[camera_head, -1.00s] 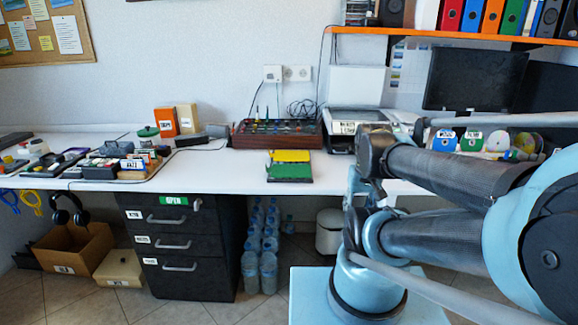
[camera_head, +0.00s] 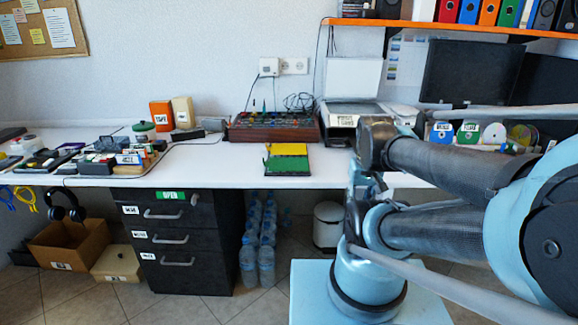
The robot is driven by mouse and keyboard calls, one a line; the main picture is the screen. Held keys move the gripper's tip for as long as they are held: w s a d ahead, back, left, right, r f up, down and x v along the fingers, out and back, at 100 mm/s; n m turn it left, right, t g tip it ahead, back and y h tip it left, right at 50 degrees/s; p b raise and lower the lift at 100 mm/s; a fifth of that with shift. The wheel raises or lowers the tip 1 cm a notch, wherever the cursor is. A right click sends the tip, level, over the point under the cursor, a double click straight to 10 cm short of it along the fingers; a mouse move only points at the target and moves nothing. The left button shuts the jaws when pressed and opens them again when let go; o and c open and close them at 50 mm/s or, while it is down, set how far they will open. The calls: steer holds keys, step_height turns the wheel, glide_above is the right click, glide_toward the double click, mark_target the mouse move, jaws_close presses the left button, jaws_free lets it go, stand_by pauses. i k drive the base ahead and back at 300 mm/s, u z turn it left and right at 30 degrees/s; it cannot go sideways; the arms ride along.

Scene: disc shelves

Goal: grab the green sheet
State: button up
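A green sheet (camera_head: 287,164) lies on the white desk, near its front edge at the middle of the view. It sits directly in front of a yellow sheet (camera_head: 287,149), and both appear to rest on a dark flat base. Nothing covers the green sheet. My arm fills the right side of the view, to the right of the sheet and apart from it. I cannot make out my gripper's fingers in this view.
A dark wooden box of small items (camera_head: 273,127) stands behind the sheets. A printer (camera_head: 346,117) is behind right. Many small items clutter the desk's left. The white desk (camera_head: 215,165) is clear left of the sheets. Black drawers (camera_head: 178,240) and water bottles (camera_head: 258,245) are below.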

mark_target(276, 164)
steer(key=z, duration=0.1)
steer(key=k, duration=1.7)
steer(key=u, duration=1.2)
steer(key=i, duration=1.7)
